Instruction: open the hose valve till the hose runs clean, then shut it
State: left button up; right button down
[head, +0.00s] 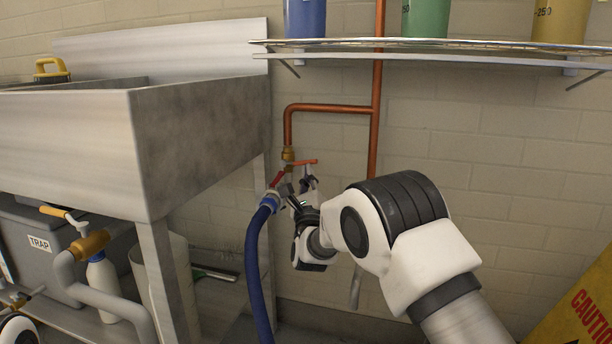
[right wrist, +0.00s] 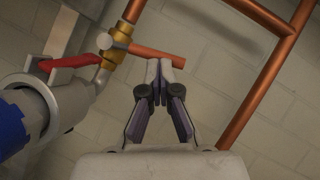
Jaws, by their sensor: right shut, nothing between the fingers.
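The brass hose valve (head: 288,154) hangs under the copper pipe by the sink's right end. An orange bar handle (head: 303,162) sticks out to its right, and a red lever (head: 277,177) slants beside it. The blue hose (head: 255,255) runs down from the coupling below. My right gripper (head: 303,193) is just below and right of the valve. In the right wrist view its fingers (right wrist: 165,66) are shut and empty, with tips overlapping the orange bar (right wrist: 155,55); contact cannot be told. The brass body (right wrist: 120,42) and red lever (right wrist: 70,62) lie left.
A steel sink (head: 180,135) stands left. Below it are a grey TRAP box (head: 35,228), a white spray bottle (head: 103,285) and a pale bin (head: 180,270). A wire shelf (head: 440,50) with coloured containers is above. A yellow caution sign (head: 580,305) is lower right.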

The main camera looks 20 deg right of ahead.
jog(key=w+a+r+n+g+y+p, duration=0.2)
jog(key=r+n+y+p, duration=0.4)
jog(key=n+p, duration=0.5)
jog(key=shift+a+r+g+p, duration=0.5)
jog(key=shift+r+p, duration=0.35)
jog(key=shift+p, duration=2.3)
